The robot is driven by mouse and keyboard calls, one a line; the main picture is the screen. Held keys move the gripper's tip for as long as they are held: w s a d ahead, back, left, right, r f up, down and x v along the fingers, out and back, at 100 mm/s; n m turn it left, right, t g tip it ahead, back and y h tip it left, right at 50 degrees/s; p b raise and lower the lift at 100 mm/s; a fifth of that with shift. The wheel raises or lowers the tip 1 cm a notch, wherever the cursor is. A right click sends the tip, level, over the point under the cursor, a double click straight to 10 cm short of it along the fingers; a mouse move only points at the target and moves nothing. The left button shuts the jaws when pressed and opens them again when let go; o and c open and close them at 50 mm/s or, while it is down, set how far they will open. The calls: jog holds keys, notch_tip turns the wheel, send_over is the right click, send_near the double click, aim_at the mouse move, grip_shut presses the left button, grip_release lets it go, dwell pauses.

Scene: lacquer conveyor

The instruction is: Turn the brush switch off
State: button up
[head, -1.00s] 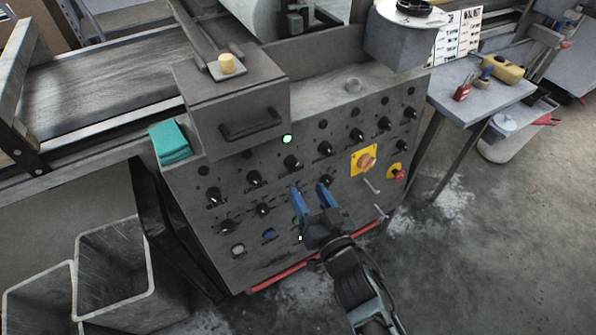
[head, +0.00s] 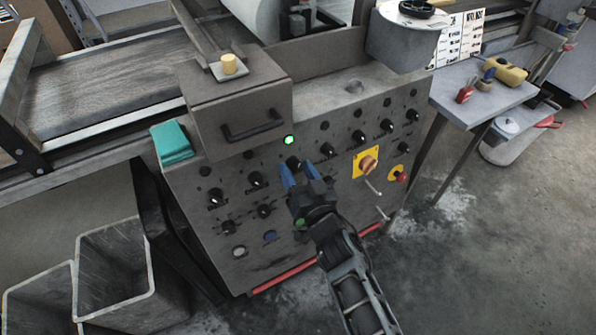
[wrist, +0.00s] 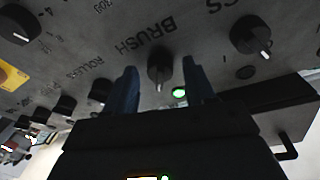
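The brush switch (wrist: 161,64) is a black rotary knob with a white pointer line, under the printed word BRUSH in the wrist view. In the head view the brush switch (head: 293,163) sits in the upper knob row, below a lit green lamp (head: 289,140). My gripper (head: 298,172) has two blue fingers, open and empty. In the wrist view the fingers of my gripper (wrist: 160,88) stand apart on either side of the knob. I cannot tell whether they touch it.
Neighbouring knobs stand close by, one (wrist: 250,34) to the right in the wrist view and one (wrist: 100,91) to the left. A yellow-plated rotary switch (head: 367,162) and a red button (head: 401,177) are farther right. A drawer box with handle (head: 252,125) juts out above.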

jog(key=c, duration=0.9)
jog(key=shift+c, duration=0.2)
jog(key=shift+n, duration=0.5)
jog(key=n+y+p, duration=0.1)
jog(key=n, duration=0.4)
jog(key=shift+w+d+n+g+y+p, duration=0.1)
jog(key=shift+d+n+g+y+p, duration=0.1)
jog(key=shift+n+g+y+p, duration=0.15)
jog(key=n, duration=0.3)
jog(key=n+g+y+p, duration=0.1)
jog(key=n, duration=0.3)
jog(key=shift+d+n+y, duration=0.1)
jog(key=shift+n+y, duration=0.15)
jog(key=shift+g, duration=0.25)
jog(key=o, duration=1.1)
jog(key=shift+c, duration=0.2)
